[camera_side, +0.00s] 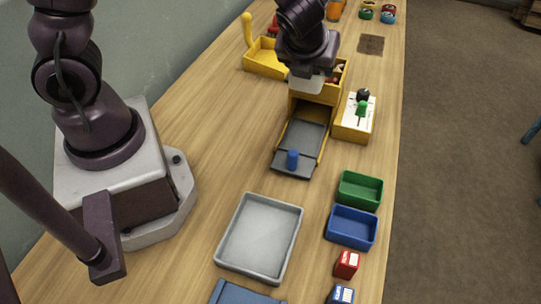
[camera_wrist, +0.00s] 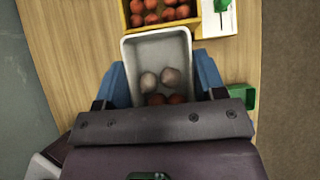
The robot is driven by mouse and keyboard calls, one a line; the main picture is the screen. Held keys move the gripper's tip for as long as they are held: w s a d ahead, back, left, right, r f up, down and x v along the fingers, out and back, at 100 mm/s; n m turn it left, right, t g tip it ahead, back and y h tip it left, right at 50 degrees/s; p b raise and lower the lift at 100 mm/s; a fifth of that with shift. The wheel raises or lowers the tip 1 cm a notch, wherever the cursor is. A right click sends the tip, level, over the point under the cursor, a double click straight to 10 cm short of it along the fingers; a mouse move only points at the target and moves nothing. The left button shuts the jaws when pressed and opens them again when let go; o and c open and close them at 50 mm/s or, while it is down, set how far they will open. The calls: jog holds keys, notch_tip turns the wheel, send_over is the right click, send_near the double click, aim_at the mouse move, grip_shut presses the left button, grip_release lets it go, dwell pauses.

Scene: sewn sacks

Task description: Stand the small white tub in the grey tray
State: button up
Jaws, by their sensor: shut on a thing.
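The small white tub (camera_wrist: 188,60) is between the two blue fingers of my gripper (camera_wrist: 160,72), which is shut on it. Two greyish round things and some reddish ones show inside it, partly hidden by my gripper. In the side view the white tub (camera_side: 306,86) hangs below my gripper (camera_side: 308,72), in front of the yellow box with the ramp (camera_side: 308,112). The grey tray (camera_side: 260,237) lies flat and empty on the table, nearer the camera and apart from the tub.
A green tray (camera_side: 360,190) and a blue tray (camera_side: 351,227) stand right of the grey tray. Red (camera_side: 346,264) and blue (camera_side: 341,295) small boxes lie near them. A lever panel (camera_side: 355,117) is beside the yellow box.

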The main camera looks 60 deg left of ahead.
jog(key=s+d+f+n+g+y, duration=0.2)
jog(key=s+d+f+n, duration=0.15)
jog(key=s+f, duration=0.3)
jog(key=m+g+h, duration=0.6)
jog(key=m+h, duration=0.8)
jog(key=m, duration=2.1)
send_over(262, 256)
jog(key=w+a, duration=0.1)
jog(key=a, duration=0.2)
notch_tip(262, 256, down, 3)
jog(key=shift+w+f, duration=0.1)
jog(key=shift+f, duration=3.9)
jog(key=shift+f, duration=0.1)
jog(key=o, duration=1)
jog(key=shift+c, duration=0.2)
